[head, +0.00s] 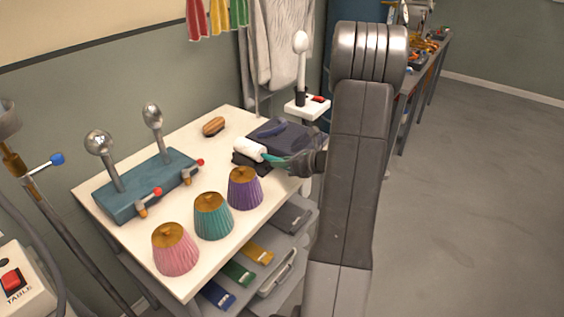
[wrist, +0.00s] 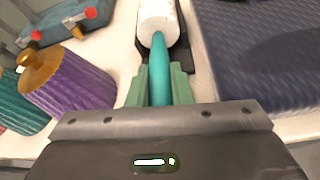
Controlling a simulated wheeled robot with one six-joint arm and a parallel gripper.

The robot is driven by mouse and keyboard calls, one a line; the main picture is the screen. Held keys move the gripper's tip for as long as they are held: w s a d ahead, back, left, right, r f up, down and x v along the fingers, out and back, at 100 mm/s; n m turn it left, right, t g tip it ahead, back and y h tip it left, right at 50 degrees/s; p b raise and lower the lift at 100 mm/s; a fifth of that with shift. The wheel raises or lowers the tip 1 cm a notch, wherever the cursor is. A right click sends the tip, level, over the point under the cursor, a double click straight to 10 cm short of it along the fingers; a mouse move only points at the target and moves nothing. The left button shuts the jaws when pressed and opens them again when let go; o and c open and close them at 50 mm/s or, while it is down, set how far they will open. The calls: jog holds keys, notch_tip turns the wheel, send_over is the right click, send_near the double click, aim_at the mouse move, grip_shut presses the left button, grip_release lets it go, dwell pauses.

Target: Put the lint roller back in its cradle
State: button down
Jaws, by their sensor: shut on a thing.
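The lint roller has a white roll (head: 249,149) and a teal handle (head: 275,159). In the wrist view its roll (wrist: 158,20) points away from me and its handle (wrist: 159,65) runs back between my fingers. My gripper (wrist: 160,88) is shut on the handle; in the head view my gripper (head: 288,161) is partly hidden by my arm. The dark cradle (head: 243,163) shows under and beside the roll; it also shows at the roll's right in the wrist view (wrist: 183,52). The roll lines up with it, but I cannot tell whether it rests in it.
A folded dark blue garment (head: 283,134) lies close to the right of the roller in the wrist view. Purple (head: 245,190), teal (head: 213,217) and pink (head: 174,250) pleated shades stand along the table's front. A brush (head: 213,127) and a blue stand (head: 147,187) are further back.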

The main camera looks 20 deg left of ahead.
jog(key=c, duration=1.3)
grip_release()
jog(key=shift+f, duration=0.1)
jog(key=shift+r+p, duration=0.4)
jog(key=shift+r, duration=0.15)
jog(key=v, duration=1.2)
jog(key=shift+b, duration=0.4)
jog(key=shift+r, duration=0.1)
